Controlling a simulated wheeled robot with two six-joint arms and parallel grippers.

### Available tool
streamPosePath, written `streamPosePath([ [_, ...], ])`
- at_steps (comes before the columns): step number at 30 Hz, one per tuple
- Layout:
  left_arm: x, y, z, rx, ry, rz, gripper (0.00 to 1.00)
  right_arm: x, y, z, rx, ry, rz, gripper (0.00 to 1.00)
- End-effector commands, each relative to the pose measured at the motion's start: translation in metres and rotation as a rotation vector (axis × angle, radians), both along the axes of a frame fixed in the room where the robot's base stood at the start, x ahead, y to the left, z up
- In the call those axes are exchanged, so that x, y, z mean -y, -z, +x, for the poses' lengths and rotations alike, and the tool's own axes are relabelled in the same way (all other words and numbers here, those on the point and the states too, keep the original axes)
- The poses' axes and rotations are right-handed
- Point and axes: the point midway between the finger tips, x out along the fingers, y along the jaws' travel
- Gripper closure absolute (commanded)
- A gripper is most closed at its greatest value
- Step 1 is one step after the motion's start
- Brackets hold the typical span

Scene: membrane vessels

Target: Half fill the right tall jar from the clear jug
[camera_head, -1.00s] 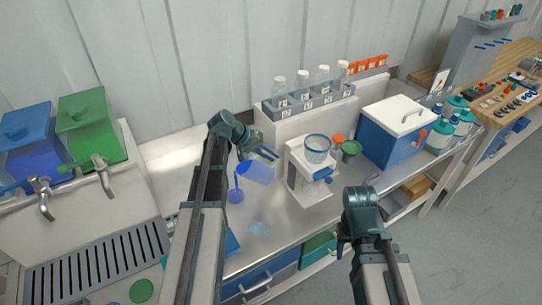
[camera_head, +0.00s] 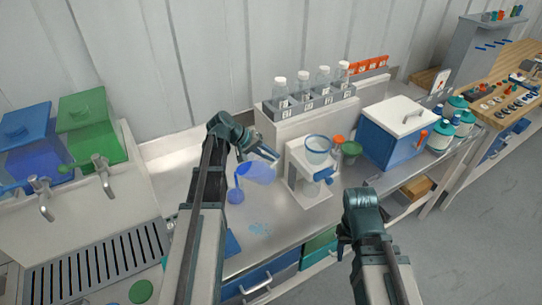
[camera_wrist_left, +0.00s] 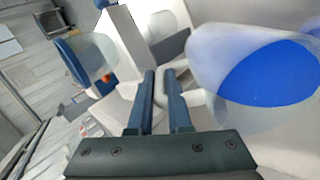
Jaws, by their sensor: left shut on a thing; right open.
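The clear jug (camera_head: 259,173) holds blue liquid and is tilted, mouth to the left, in the head view. My left gripper (camera_head: 268,154) is shut on it at its right side; in the left wrist view the jug (camera_wrist_left: 255,65) is right of the fingers (camera_wrist_left: 160,100). A thin blue stream (camera_head: 237,180) falls from its mouth to a rounded blue patch (camera_head: 236,196) below. This seems to be liquid low in a see-through jar, whose walls I cannot make out. My right gripper (camera_head: 342,243) is open and empty at the front, away from the jug.
A white machine with a blue-rimmed clear vessel (camera_head: 318,146) stands right of the jug. Behind is a grey rack (camera_head: 308,104) of capped bottles. A blue cooler (camera_head: 396,135) stands further right.

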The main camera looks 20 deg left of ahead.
Motion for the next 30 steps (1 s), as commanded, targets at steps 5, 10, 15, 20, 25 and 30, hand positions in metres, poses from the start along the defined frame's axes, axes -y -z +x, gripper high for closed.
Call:
streamPosePath([
  [5,-0.0009,-0.0005,-0.0006,0.009,-0.001,-0.015,1.00,0.0000,0.0022,0.0000,0.000,0.000,0.000,0.50],
  [10,-0.0014,-0.0011,-0.0011,0.017,0.000,-0.026,1.00,0.0000,0.0038,0.0000,0.000,0.000,0.000,0.50],
  [15,-0.0020,-0.0019,-0.0015,0.026,-0.001,-0.040,1.00,0.0000,0.0054,0.0000,0.000,0.000,0.000,0.50],
  [20,-0.0026,-0.0026,-0.0020,0.034,0.000,-0.050,1.00,0.0000,0.0069,0.0000,0.000,0.000,0.000,0.50],
  [25,-0.0034,-0.0035,-0.0025,0.043,0.000,-0.063,1.00,0.0000,0.0087,0.0000,0.000,0.000,0.000,0.50],
  [30,-0.0042,-0.0040,-0.0029,0.050,-0.001,-0.074,1.00,0.0000,0.0103,0.0000,0.000,0.000,0.000,0.50],
])
